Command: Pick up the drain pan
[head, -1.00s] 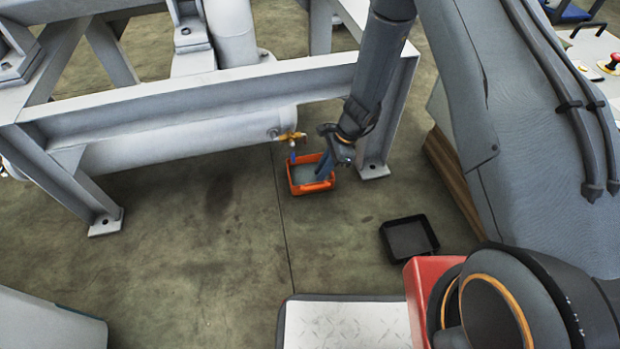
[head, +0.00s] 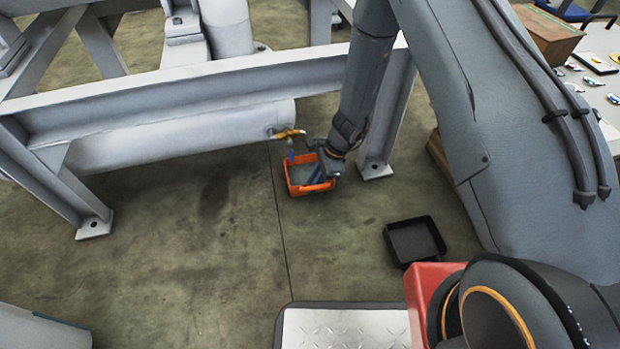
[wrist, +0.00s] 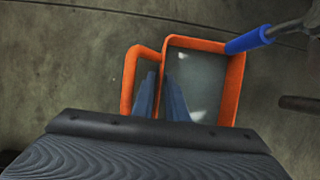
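The drain pan is the orange, open-topped pan (head: 297,190) on the floor below the tap, holding grey liquid. The wrist view shows its rim (wrist: 238,80) and a smaller orange loop on its left side. My gripper (head: 322,178) points down at the pan's near right part. In the wrist view its two blue fingers (wrist: 159,85) are a little apart, one in the loop and one inside the pan, with the orange wall between them. I cannot tell whether they touch the wall. The lower parts of the fingers are partly hidden.
A brass tap (head: 288,133) with a blue end hangs over the pan, close to my gripper. A grey steel beam (head: 200,90) and its right leg (head: 383,140) stand close behind and beside. A black tray (head: 415,240) lies to the right. The floor in front is clear.

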